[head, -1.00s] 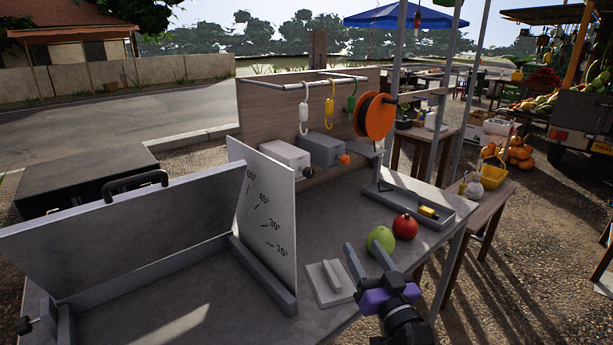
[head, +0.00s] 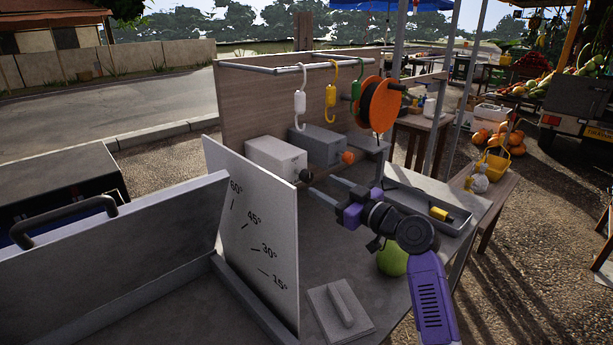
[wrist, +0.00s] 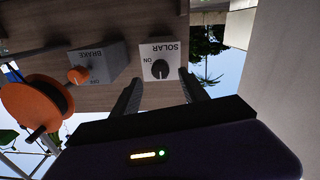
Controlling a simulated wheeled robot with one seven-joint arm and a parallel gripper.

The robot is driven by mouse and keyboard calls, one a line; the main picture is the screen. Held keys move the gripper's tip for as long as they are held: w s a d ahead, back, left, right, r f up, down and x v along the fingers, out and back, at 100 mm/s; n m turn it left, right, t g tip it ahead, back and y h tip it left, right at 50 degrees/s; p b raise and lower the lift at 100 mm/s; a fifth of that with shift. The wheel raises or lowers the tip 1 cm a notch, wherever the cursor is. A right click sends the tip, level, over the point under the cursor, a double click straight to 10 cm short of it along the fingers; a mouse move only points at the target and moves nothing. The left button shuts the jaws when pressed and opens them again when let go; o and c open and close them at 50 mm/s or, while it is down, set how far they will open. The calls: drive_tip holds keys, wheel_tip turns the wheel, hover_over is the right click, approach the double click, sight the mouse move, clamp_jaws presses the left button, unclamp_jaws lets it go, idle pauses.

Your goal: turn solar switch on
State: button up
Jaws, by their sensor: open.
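The solar switch is a pale box (head: 277,158) with a black knob (head: 305,175) on its front, on the bench by the wooden back panel. In the wrist view, upside down, its face (wrist: 161,50) reads SOLAR and ON, and its dark round knob (wrist: 160,69) sits between my two fingers. My gripper (head: 322,186) is open and empty, its fingertips close in front of the knob; it also shows in the wrist view (wrist: 160,78). I cannot tell whether the fingers touch the knob. Any marking on the knob is too small to read.
A grey BRAKE box (head: 319,146) with an orange knob (head: 348,157) stands just right of the solar box. An orange reel (head: 381,103) and hanging hooks (head: 300,103) are nearby. The angle-marked board (head: 256,230) stands close on the left.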

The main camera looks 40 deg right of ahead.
sight(310, 179)
drive_tip(key=w+p, duration=0.1)
drive_tip(key=w, duration=0.6)
drive_tip(key=shift+w, duration=0.25)
drive_tip(key=shift+c, duration=0.4)
clamp_jaws()
